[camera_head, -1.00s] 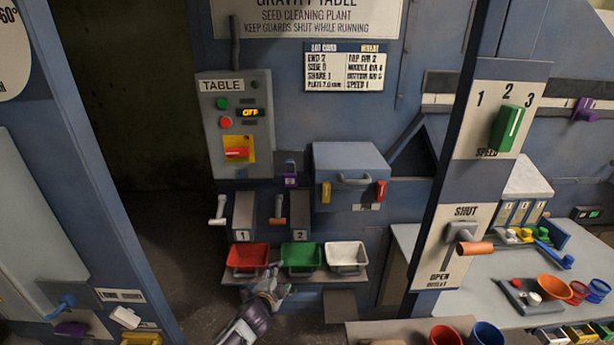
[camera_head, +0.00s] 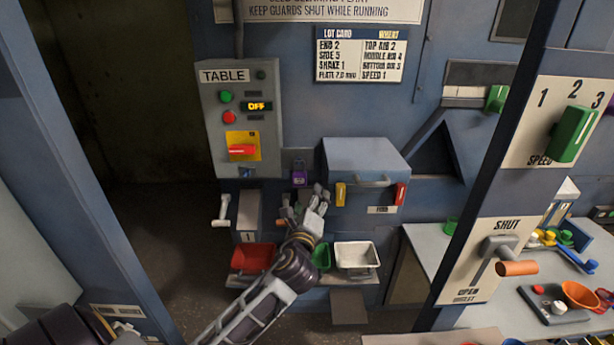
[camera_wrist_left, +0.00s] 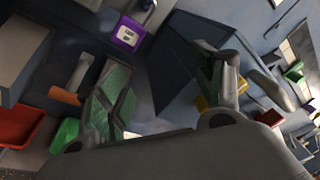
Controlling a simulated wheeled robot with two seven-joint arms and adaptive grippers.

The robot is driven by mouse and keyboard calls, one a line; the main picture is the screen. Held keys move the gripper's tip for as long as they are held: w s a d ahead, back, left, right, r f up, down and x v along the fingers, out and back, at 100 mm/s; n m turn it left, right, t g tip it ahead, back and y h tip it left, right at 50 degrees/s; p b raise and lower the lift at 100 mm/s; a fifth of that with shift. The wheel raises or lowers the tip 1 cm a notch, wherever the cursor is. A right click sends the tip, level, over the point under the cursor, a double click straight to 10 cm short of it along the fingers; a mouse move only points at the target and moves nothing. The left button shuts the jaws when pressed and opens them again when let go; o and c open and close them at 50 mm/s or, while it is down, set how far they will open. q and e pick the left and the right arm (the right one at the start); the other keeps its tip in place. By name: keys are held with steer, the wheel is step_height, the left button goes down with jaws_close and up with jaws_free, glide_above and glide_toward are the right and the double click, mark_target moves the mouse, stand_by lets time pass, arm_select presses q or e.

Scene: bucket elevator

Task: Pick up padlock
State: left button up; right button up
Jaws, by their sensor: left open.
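A small purple padlock (camera_head: 299,178) hangs on the blue machine wall, below and right of the TABLE control panel and left of the blue-grey box. It also shows in the left wrist view (camera_wrist_left: 128,36) at the top, with a white label on its face. My left gripper (camera_head: 307,197) is just below and slightly right of it, apart from it. In the left wrist view its two fingers (camera_wrist_left: 165,85) are spread and empty, with the padlock beyond them toward the upper left. My right gripper is not in view.
The blue-grey box (camera_head: 365,160) with yellow and red latches stands close on the right. The TABLE panel (camera_head: 240,120) is at upper left. Red (camera_head: 254,258), green (camera_head: 321,257) and white (camera_head: 356,255) bins sit below. A white-handled lever (camera_head: 222,212) is at left.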

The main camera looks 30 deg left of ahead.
mark_target(298, 177)
arm_select(q)
steer(key=shift+s+a+r+m+g+y, duration=0.1)
steer(key=shift+s+a+m+g+y, duration=0.35)
steer(key=shift+m, duration=0.9)
steer(key=shift+s+a+r+m+g+y, duration=0.15)
steer(key=shift+a+m+y, duration=0.5)
steer(key=shift+m, duration=0.75)
steer(key=shift+s+a+r+m+g+y, duration=0.1)
steer(key=shift+s+a+m+g+y, duration=0.4)
steer(key=shift+m, duration=0.85)
steer(key=shift+w+a, duration=0.1)
steer(key=shift+w, duration=0.1)
steer(key=shift+p+x, duration=0.3)
steer(key=shift+x, duration=4.05)
steer(key=shift+r, duration=0.1)
